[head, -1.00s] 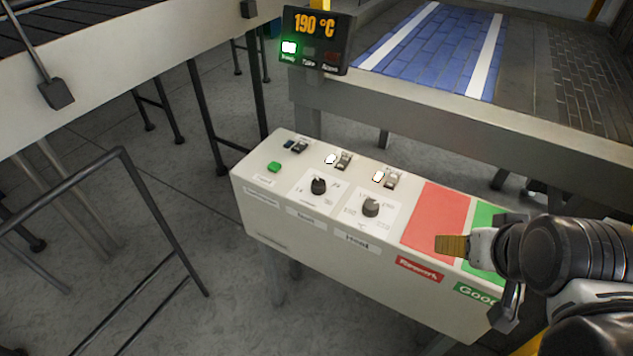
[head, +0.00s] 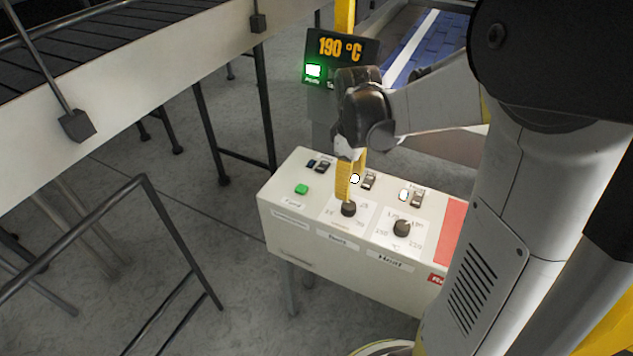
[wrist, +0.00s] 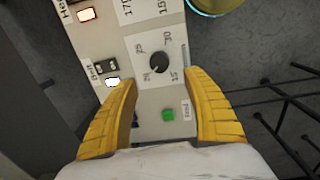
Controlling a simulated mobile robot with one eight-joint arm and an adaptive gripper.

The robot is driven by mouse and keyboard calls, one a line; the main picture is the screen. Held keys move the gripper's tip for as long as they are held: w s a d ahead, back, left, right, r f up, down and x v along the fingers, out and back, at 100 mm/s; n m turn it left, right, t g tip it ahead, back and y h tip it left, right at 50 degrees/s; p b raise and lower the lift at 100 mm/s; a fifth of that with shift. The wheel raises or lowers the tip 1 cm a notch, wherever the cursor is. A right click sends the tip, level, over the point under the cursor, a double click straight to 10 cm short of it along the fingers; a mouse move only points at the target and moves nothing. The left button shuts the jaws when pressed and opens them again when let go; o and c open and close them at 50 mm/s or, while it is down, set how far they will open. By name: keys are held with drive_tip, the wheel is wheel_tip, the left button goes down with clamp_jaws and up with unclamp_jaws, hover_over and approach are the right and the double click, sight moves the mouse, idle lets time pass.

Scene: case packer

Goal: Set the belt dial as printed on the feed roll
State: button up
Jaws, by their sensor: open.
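The belt dial (head: 348,208) is a black knob on a white scale plate on top of the control box. In the wrist view the belt dial (wrist: 159,62) lies ahead of and between my fingertips, apart from them. My gripper (head: 350,198) is open, with its yellow fingers pointing down over the dial in the head view. It also shows in the wrist view (wrist: 160,75), with a finger on each side of the plate. The feed roll is not identifiable in these views.
The heat dial (head: 402,228) sits right of the belt dial. A green button (head: 301,189) is to its left, and rocker switches (head: 369,181) stand behind. A display (head: 340,47) reads 190 °C. A black rail (head: 140,182) stands at the left. My arm covers the right side.

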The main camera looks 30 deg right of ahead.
sight(349, 205)
drive_tip(key=f+b, duration=0.1)
drive_tip(key=f, duration=0.2)
drive_tip(key=f+b, duration=0.1)
drive_tip(key=f, duration=0.2)
drive_tip(key=f+b, duration=0.1)
drive_tip(key=f, duration=0.2)
drive_tip(key=shift+d+f, duration=0.3)
drive_tip(key=shift+f, duration=0.05)
drive_tip(key=shift+c, duration=0.5)
drive_tip(key=c, duration=1.1)
